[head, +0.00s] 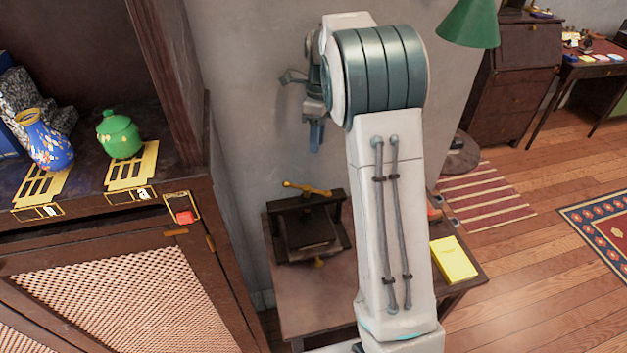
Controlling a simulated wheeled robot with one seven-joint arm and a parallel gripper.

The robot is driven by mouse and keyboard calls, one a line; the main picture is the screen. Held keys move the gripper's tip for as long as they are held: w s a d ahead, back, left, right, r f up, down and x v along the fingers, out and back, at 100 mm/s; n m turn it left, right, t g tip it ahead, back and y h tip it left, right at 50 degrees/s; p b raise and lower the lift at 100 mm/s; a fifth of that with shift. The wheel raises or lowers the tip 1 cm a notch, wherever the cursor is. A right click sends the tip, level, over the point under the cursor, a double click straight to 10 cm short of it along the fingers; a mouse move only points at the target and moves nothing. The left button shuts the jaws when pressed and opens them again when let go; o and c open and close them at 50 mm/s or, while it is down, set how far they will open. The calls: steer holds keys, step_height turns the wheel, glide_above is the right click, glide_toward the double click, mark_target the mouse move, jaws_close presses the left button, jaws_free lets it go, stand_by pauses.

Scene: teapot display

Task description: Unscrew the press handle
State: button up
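A dark press (310,230) stands on a small wooden table (325,290), left of my arm. Its brass-coloured handle (306,188) lies across the top of the press. My gripper (316,138) hangs above and behind the press near the grey wall, pointing down. It is clear of the handle. Its fingers look small and dark at this distance, so I cannot tell whether they are open or shut. My own arm hides the right part of the table and perhaps part of the press.
A dark cabinet at left holds a blue vase (50,142) and a green lidded pot (119,135) on yellow cards. A red button (184,217) sits on its edge. A yellow book (453,260) lies on the table's right side. A green lampshade (470,23) is at upper right. Wooden floor lies open at right.

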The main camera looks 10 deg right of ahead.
mark_target(307, 191)
steer(key=f, duration=0.4)
steer(key=s+a+f+p, duration=0.1)
steer(key=f, duration=0.3)
steer(key=s+f, duration=0.1)
steer(key=f, duration=0.3)
steer(key=shift+s+a+f+p, duration=0.1)
steer(key=shift+a+f+p, duration=0.1)
steer(key=shift+f+p, duration=0.15)
jaws_close()
